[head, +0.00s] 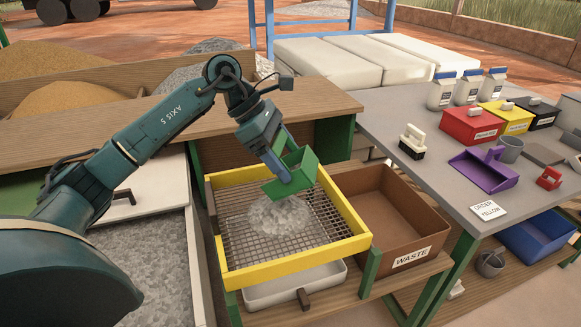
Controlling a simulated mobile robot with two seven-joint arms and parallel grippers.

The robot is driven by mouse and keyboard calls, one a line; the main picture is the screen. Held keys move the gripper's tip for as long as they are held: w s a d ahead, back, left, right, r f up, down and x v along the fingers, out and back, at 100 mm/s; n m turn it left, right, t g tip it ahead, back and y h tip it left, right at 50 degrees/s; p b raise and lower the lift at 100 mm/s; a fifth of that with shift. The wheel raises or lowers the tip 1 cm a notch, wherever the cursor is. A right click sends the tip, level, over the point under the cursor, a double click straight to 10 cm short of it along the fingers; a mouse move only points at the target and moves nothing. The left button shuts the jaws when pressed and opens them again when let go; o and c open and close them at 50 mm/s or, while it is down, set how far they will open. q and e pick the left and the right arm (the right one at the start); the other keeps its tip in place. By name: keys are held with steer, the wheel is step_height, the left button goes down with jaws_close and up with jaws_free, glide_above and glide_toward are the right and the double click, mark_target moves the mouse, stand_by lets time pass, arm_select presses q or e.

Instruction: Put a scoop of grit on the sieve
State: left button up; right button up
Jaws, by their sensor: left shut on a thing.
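My left gripper (277,168) is shut on a green scoop (302,165) and holds it above the sieve. The scoop is tilted, and its inside, as far as it shows, looks empty. The sieve (345,213) has a yellow frame around a wire mesh. A heap of pale grey grit (285,218) lies on the mesh below the scoop. A bin of grey grit (150,262) stands at the left, partly hidden by my left arm. My right gripper is not in the picture.
A white tray (290,289) sits under the sieve. A brown waste box (392,222) stands right of it. The grey table (400,112) at the right holds a purple dustpan (485,170), red box (472,124), several jars and an order card (487,209).

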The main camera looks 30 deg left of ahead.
arm_select(q)
steer(key=b, duration=0.1)
steer(key=a+h+b, duration=0.1)
steer(key=shift+s+a+f+t+b, duration=0.1)
steer(key=shift+s+f+t+b, duration=0.05)
steer(key=shift+f+t+b, duration=0.2)
steer(key=h+b, duration=0.1)
steer(key=a+b, duration=0.1)
steer(key=h+b, duration=0.1)
steer(key=b, duration=0.1)
steer(key=shift+s+a+r+t+h, duration=0.25)
steer(key=shift+s+a+r+h, duration=0.05)
steer(key=shift+r, duration=0.05)
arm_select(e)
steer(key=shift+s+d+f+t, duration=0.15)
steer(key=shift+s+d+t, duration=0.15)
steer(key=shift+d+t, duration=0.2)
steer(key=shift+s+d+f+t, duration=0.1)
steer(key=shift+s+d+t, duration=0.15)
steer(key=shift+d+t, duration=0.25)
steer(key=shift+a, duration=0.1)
arm_select(q)
steer(key=shift+r, duration=0.1)
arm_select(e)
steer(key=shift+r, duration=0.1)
